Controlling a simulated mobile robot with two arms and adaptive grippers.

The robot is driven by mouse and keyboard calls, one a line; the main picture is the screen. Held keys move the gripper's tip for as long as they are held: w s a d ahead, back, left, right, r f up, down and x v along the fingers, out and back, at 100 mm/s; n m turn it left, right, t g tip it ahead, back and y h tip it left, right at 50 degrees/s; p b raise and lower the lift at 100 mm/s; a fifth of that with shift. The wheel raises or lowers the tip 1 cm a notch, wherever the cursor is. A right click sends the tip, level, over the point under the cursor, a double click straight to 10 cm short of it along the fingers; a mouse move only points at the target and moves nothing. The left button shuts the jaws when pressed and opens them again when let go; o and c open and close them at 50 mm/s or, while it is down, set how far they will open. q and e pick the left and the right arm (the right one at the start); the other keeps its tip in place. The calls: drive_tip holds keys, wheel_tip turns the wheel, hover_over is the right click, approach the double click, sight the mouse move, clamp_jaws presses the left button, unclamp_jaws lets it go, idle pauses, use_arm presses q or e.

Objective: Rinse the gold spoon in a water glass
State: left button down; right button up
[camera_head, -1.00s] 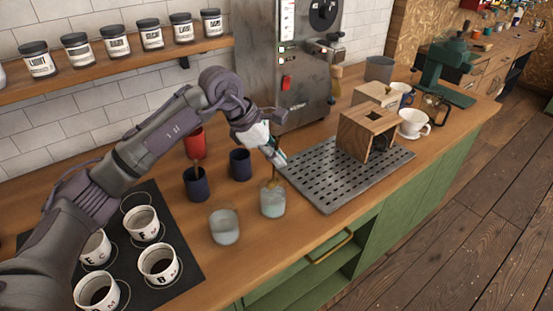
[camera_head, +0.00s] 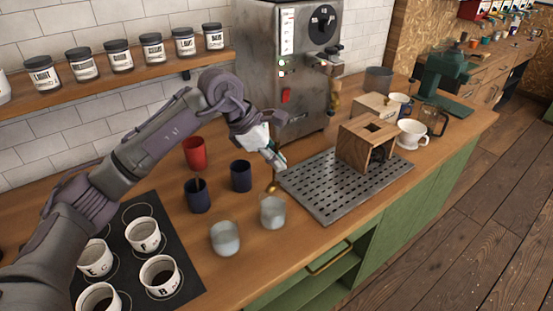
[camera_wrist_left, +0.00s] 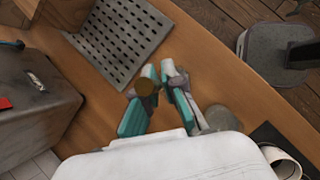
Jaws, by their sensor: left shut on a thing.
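My left gripper (camera_head: 276,163) is shut on the gold spoon (camera_head: 271,187), which hangs bowl-down. In the head view the spoon's bowl shows just above and behind the rim of the right water glass (camera_head: 272,213). I cannot tell its exact height. A second clear glass (camera_head: 225,239) stands to the left of that one. In the left wrist view the round gold spoon bowl (camera_wrist_left: 147,87) shows by the teal fingertips (camera_wrist_left: 163,82), and one glass (camera_wrist_left: 220,118) is partly hidden by the gripper. My right gripper is not in view.
Two dark blue cups (camera_head: 240,176) (camera_head: 198,196), one with a stick-like handle in it, and a red cup (camera_head: 194,153) stand behind the glasses. A perforated metal tray (camera_head: 330,200) lies right. Lettered cupping bowls (camera_head: 160,277) stand on a black mat (camera_head: 190,278) at left.

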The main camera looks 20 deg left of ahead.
sight(277, 145)
use_arm(q)
drive_tip(key=shift+r, duration=0.1)
drive_tip(key=shift+r+p, duration=1)
drive_tip(key=shift+r, duration=0.9)
